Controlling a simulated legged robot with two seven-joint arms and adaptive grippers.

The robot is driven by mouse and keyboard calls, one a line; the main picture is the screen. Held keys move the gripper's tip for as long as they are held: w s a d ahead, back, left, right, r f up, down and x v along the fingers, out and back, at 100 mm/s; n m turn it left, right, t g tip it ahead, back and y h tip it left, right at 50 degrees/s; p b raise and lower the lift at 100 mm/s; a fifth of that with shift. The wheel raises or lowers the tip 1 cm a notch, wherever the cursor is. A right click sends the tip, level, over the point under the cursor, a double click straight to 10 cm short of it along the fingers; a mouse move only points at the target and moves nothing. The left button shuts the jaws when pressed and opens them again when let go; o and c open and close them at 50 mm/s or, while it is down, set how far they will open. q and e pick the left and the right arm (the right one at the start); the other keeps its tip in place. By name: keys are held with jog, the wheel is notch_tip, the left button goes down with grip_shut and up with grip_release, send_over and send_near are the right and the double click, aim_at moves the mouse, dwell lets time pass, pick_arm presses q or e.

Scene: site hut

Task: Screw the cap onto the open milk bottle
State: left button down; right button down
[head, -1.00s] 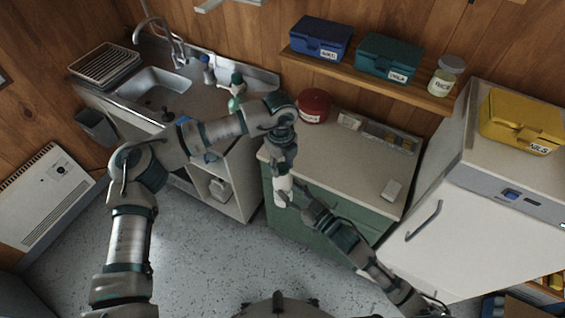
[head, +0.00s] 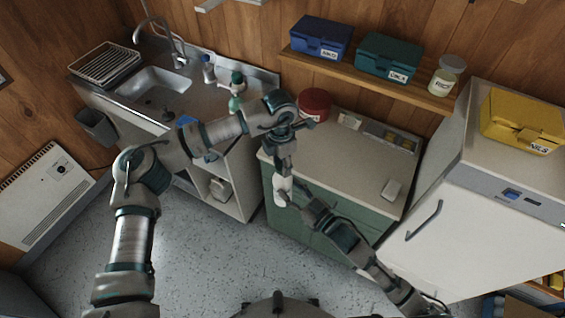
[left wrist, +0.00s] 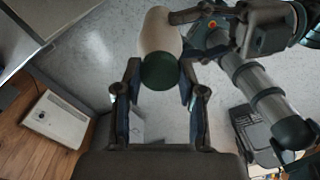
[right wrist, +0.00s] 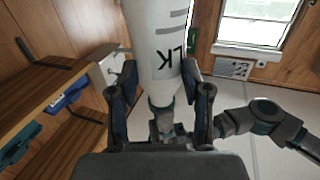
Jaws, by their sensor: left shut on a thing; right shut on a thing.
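The white milk bottle (head: 281,188) is held upright in front of the green cabinet. My right gripper (head: 296,196) is shut around its side; black letters show on the bottle (right wrist: 165,50) in the right wrist view. My left gripper (head: 285,172) is directly above the bottle, pointing down. In the left wrist view the round dark green cap (left wrist: 160,72) sits between the left fingers, in line with the bottle (left wrist: 158,32) and over its mouth. The mouth and threads are hidden, so I cannot tell how tightly the cap sits.
The cabinet's worktop (head: 345,165) behind holds a red tin (head: 314,104) and small items. A sink (head: 155,85) and a green bottle (head: 236,100) are on the left. A white fridge (head: 450,210) stands right. The floor (head: 210,260) below is clear.

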pick_arm(q)
jog(key=m, duration=0.5)
jog(key=shift+d, duration=0.1)
jog(key=m, duration=0.7)
jog(key=shift+d+m, duration=0.1)
jog(key=shift+m, duration=0.2)
jog(key=m, duration=0.3)
jog(key=c, duration=0.7)
grip_release()
jog(key=shift+r, duration=2.25)
